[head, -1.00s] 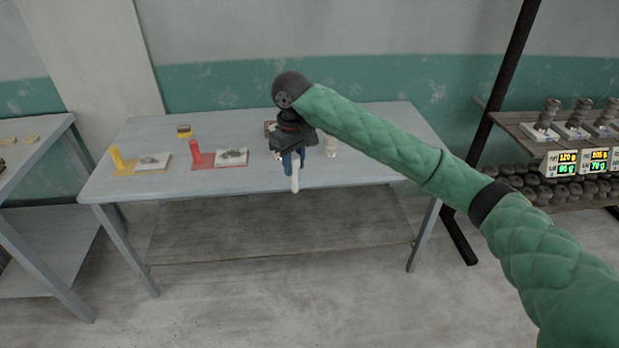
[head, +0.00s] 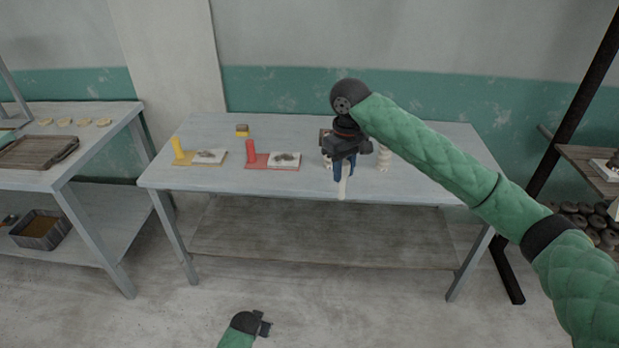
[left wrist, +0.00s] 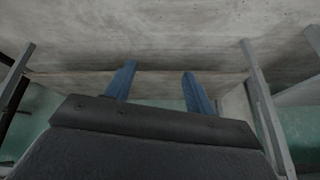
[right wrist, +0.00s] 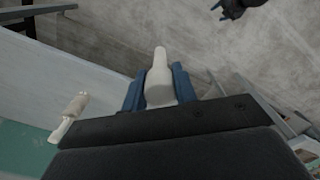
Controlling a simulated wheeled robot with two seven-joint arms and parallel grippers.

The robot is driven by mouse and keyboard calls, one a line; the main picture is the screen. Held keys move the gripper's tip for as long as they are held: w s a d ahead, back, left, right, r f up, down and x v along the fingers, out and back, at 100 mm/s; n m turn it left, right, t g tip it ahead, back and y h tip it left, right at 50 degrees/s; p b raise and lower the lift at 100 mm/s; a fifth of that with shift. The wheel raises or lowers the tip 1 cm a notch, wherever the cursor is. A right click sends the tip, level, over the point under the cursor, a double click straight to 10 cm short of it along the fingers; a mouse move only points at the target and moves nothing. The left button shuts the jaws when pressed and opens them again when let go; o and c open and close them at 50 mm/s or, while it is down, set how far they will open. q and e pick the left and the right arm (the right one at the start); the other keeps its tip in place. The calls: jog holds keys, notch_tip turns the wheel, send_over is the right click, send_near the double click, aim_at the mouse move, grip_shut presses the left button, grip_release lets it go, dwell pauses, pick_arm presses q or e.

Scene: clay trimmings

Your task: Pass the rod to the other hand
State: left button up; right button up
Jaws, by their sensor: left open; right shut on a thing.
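A pale, cream-coloured rod (head: 342,188) hangs from my right gripper (head: 344,172), in front of the front edge of the middle table. In the right wrist view the rod (right wrist: 159,78) sits between the two blue fingers, which are shut on it, and its narrower end points away from the gripper. My left gripper (head: 264,325) is low at the bottom of the head view, well apart from the rod. In the left wrist view its blue fingers (left wrist: 158,85) are spread open with nothing between them. It also shows at the top of the right wrist view (right wrist: 236,8).
The grey table (head: 220,185) carries a yellow stand (head: 178,150), a red stand (head: 254,153), a sponge-like block (head: 242,131) and a pale turned piece (head: 384,158). A side table (head: 90,180) stands left, a rack (head: 590,165) right. The floor in front is clear.

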pick_arm(q)
jog(key=w+r+t+h, duration=0.1)
jog(key=w+r+t, duration=0.2)
jog(key=w+r, duration=1.5)
jog(key=w+d+r+m+t+h, duration=0.1)
jog(key=w+d+r, duration=0.1)
jog(key=r, duration=0.8)
jog(key=w+d+r+m+t+h, duration=0.1)
jog(key=w+d+r+t, duration=0.1)
jog(key=r, duration=0.8)
jog(key=s+d+r+m+h, duration=0.1)
jog(key=s+d+r+h, duration=0.15)
jog(key=r, duration=0.45)
jog(key=s+d+r+m+h, duration=0.1)
jog(key=d+r, duration=0.2)
jog(key=r, duration=0.5)
jog(key=m+g+h, duration=0.3)
jog(key=h, duration=0.1)
send_near(345, 177)
jog(key=x, duration=1.1)
jog(key=shift+w+a+f, duration=0.3)
jog(key=shift+w, duration=0.1)
